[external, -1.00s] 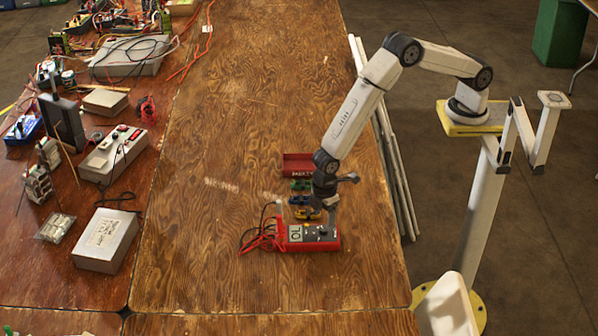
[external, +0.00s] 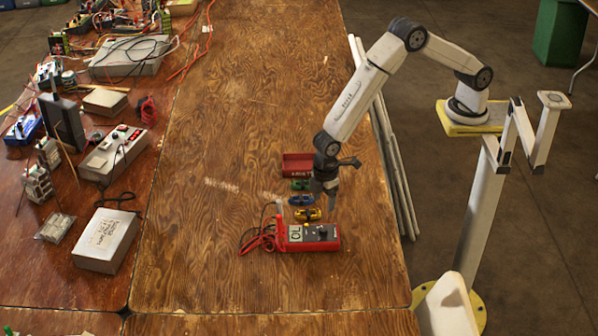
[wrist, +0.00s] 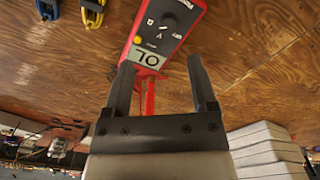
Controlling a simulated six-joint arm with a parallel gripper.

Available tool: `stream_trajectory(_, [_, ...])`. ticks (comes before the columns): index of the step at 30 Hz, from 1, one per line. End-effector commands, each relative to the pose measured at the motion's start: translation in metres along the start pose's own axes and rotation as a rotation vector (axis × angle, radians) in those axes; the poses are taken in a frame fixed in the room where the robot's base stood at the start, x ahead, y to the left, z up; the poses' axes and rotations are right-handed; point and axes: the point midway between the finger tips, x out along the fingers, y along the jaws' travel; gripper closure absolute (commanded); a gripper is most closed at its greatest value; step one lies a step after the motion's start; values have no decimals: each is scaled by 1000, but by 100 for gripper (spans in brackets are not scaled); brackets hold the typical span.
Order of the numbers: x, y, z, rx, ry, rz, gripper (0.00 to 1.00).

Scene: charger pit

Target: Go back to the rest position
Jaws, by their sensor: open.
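My gripper (external: 324,202) is open and empty, pointing down in the air near the red multimeter (external: 322,232). In the wrist view its two dark fingers (wrist: 161,68) stand apart with nothing between them but the table and a red lead beyond. The multimeter also shows in the wrist view (wrist: 168,32), just past the fingertips and apart from them, with its display reading "OL". It lies on the wooden table, and its red and black leads (external: 262,238) are bundled at its left side.
A red tray (external: 297,160) lies behind the multimeter. Small green (external: 299,184), blue (external: 300,200) and yellow (external: 306,214) pieces lie in a line between them. Electronics and grey boxes (external: 106,238) fill the left table. The wooden table's middle (external: 220,130) is mostly clear.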

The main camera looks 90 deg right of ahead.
Motion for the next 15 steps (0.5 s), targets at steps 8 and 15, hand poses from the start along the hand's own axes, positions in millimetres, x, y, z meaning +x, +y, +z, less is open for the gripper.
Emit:
stream_trajectory(8, [-44, 38, 36, 118, 42, 9, 26])
stream_trajectory(15, [-83, 68, 87, 246, 88, 21, 26])
